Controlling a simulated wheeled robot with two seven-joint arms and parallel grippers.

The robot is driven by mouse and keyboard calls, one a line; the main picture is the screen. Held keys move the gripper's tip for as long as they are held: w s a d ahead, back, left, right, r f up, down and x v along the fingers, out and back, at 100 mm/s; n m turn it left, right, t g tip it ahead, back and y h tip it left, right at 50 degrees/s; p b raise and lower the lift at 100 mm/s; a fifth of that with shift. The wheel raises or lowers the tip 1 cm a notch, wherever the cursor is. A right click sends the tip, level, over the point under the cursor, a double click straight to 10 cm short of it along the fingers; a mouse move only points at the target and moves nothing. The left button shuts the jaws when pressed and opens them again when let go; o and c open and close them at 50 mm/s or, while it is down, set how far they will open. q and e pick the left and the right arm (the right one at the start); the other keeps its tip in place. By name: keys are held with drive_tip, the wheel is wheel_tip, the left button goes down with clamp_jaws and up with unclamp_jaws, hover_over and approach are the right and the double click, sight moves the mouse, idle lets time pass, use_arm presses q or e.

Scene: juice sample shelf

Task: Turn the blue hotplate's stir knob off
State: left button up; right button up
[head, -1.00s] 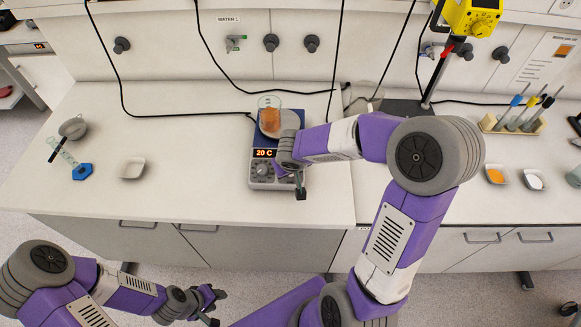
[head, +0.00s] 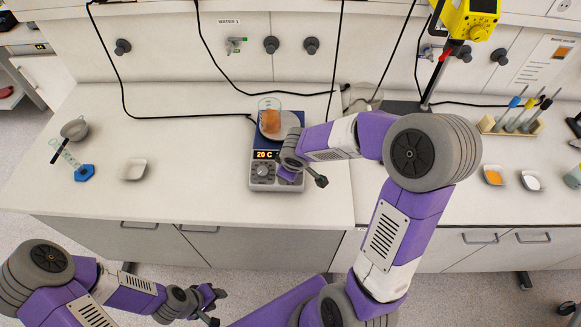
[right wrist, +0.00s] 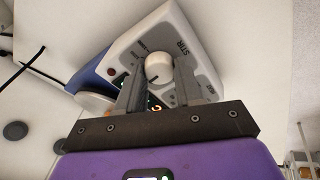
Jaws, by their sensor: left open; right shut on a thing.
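The blue hotplate (head: 257,184) stands on the bench with its display reading 20 C. A beaker of orange liquid (head: 270,121) is on its round plate. My right gripper (head: 288,178) is over the right part of the front panel and hides the stir knob in the head view. In the right wrist view, the pale stir knob (right wrist: 158,68) beside the STIR label sits between the two fingers of my right gripper (right wrist: 159,88), shut on it. A dark mark shows on the knob's face. My left gripper (head: 211,303) is open and empty, low in front of the bench.
A white dish (head: 133,170), a blue-based item (head: 84,173) and a grey pan-like vessel (head: 74,130) are at the left. A stand with a yellow device (head: 470,18), a tube rack (head: 512,124) and two powder dishes are at the right. Black cables run behind the hotplate.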

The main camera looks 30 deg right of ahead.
drive_tip(key=n+p, duration=0.2)
drive_tip(key=n, duration=0.1)
drive_tip(key=shift+r+n, duration=0.15)
drive_tip(key=shift+n, duration=0.25)
drive_tip(key=n+p, duration=0.1)
drive_tip(key=n, duration=0.1)
drive_tip(key=n+p, duration=0.2)
drive_tip(key=shift+n+g+y, duration=0.3)
drive_tip(key=n+p, duration=0.3)
drive_tip(key=n, duration=0.1)
drive_tip(key=shift+n+g+p, duration=0.5)
drive_tip(key=shift+n+p, duration=0.55)
drive_tip(key=shift+n, duration=0.85)
drive_tip(key=o, duration=1)
drive_tip(key=shift+o, duration=0.2)
